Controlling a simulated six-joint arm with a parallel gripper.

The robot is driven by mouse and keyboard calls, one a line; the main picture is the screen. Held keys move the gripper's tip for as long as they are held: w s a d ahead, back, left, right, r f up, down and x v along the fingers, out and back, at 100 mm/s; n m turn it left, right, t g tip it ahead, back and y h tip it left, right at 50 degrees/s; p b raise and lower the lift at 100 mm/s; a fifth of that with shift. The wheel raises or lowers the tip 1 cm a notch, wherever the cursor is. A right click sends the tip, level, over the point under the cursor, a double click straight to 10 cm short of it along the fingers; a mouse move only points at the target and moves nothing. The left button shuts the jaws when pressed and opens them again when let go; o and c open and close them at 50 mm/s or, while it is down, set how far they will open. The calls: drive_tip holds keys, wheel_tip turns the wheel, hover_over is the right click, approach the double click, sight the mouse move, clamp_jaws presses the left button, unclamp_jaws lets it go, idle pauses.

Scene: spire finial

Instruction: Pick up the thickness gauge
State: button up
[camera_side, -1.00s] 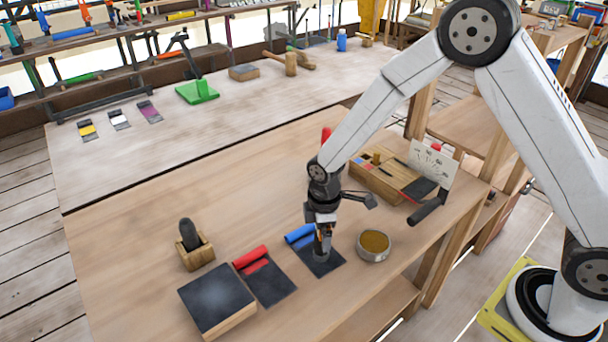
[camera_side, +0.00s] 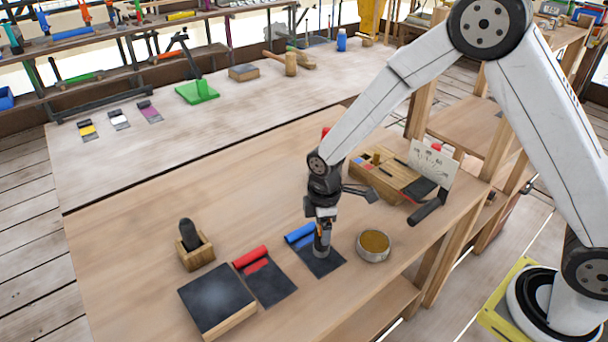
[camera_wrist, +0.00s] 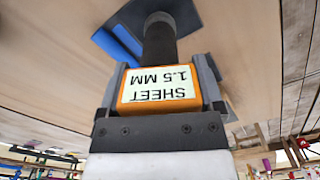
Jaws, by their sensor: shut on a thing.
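The thickness gauge has an orange body with a pale label reading "SHEET 1.5 MM" (camera_wrist: 160,86) and a dark cylinder (camera_wrist: 159,42) beyond it. My gripper (camera_wrist: 160,80) is shut on the orange body, one finger on each side. In the side view, my gripper (camera_side: 322,226) points down and the gauge's grey cylinder (camera_side: 322,246) is over a dark sheet with a blue roll (camera_side: 300,233). I cannot tell whether its lower end touches the sheet.
A round tin (camera_side: 373,246) stands close on the right. A dark sheet with a red roll (camera_side: 270,285) lies to the left, near a dark-topped block (camera_side: 217,299) and a wooden holder (camera_side: 195,252). A wooden tray (camera_side: 385,180) stands behind.

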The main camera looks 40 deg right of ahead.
drive_tip(key=s+d+r, duration=0.2)
drive_tip(key=s+r, duration=0.9)
drive_tip(key=s, duration=0.3)
drive_tip(key=shift+d+r, duration=0.2)
drive_tip(key=shift+d, duration=0.05)
drive_tip(key=shift+w, duration=0.15)
idle(0.5)
drive_tip(key=shift+w+a+f+m, duration=0.45)
drive_tip(key=shift+w+f+m, duration=1.45)
drive_tip(key=shift+m, duration=2.1)
drive_tip(key=shift+w+a+f+m, duration=0.4)
drive_tip(key=shift+w+f+m, duration=0.7)
drive_tip(key=shift+w+m, duration=2.25)
drive_tip(key=shift+w+a+f+m, duration=0.45)
drive_tip(key=shift+w+f+m, duration=1.1)
drive_tip(key=shift+m, duration=3.1)
drive_tip(key=shift+f, duration=0.2)
